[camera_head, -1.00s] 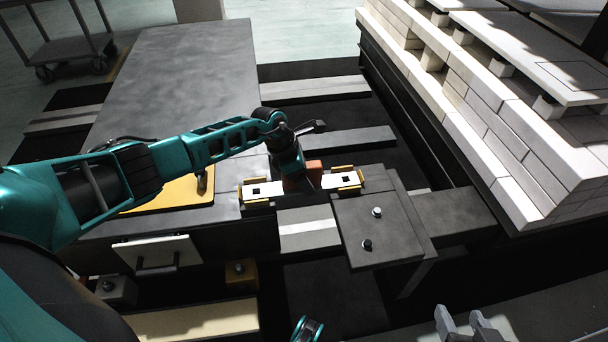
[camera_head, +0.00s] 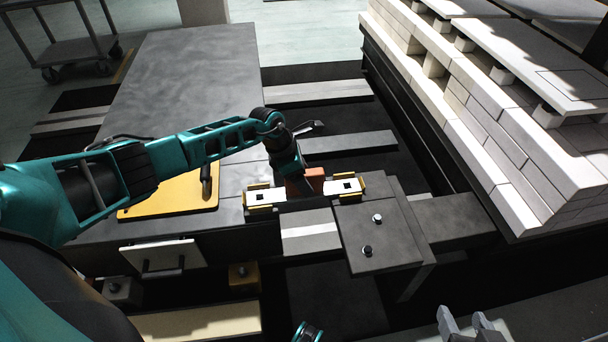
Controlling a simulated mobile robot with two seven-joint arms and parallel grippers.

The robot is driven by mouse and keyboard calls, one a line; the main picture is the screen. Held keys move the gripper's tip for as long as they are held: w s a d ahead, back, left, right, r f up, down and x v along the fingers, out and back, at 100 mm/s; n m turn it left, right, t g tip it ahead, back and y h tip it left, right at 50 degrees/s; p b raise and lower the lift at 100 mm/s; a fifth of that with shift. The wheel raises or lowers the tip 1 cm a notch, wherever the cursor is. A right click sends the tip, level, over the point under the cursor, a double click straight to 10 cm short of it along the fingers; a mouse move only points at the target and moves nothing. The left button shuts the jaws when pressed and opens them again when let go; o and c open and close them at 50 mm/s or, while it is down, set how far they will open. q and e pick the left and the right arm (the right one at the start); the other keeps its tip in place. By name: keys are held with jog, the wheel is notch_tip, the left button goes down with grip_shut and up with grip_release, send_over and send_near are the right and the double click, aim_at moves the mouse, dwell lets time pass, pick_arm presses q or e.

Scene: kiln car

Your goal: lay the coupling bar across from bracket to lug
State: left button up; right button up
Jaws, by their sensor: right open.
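A white plate with a square dark hole and yellow cheeks (camera_head: 266,197) sits at the edge of the grey deck. A similar white plate with yellow cheeks (camera_head: 343,188) sits across a gap on the right; I cannot tell which is bracket and which is lug. A red-brown block (camera_head: 313,179) shows between them, perhaps part of the coupling bar; the rest is hidden or too dark. My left gripper (camera_head: 303,182) points down beside this block; its fingers are mostly hidden. My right gripper (camera_head: 466,322) is open and empty at the bottom right.
A dark plate with two bolts (camera_head: 381,235) lies right of the gap. A yellow panel with a handle (camera_head: 170,197) lies on the grey deck (camera_head: 185,85). Pale bricks (camera_head: 500,120) are stacked at the right. A trolley (camera_head: 75,50) stands at the back left.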

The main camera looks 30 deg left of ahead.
pick_arm(q)
jog(key=shift+s+a+r+p, duration=0.15)
jog(key=shift+a+r+p, duration=0.05)
jog(key=shift+r+p, duration=0.45)
pick_arm(e)
jog(key=shift+r, duration=0.7)
pick_arm(q)
jog(key=shift+a+r, duration=0.1)
pick_arm(e)
jog(key=shift+r, duration=0.15)
pick_arm(q)
jog(key=shift+p+v, duration=0.55)
jog(key=shift+v, duration=0.35)
jog(key=p+v, duration=0.3)
jog(key=v, duration=0.8)
pick_arm(e)
jog(key=shift+s+d+r, duration=0.3)
jog(key=shift+d+r, duration=0.35)
jog(key=shift+r, duration=0.1)
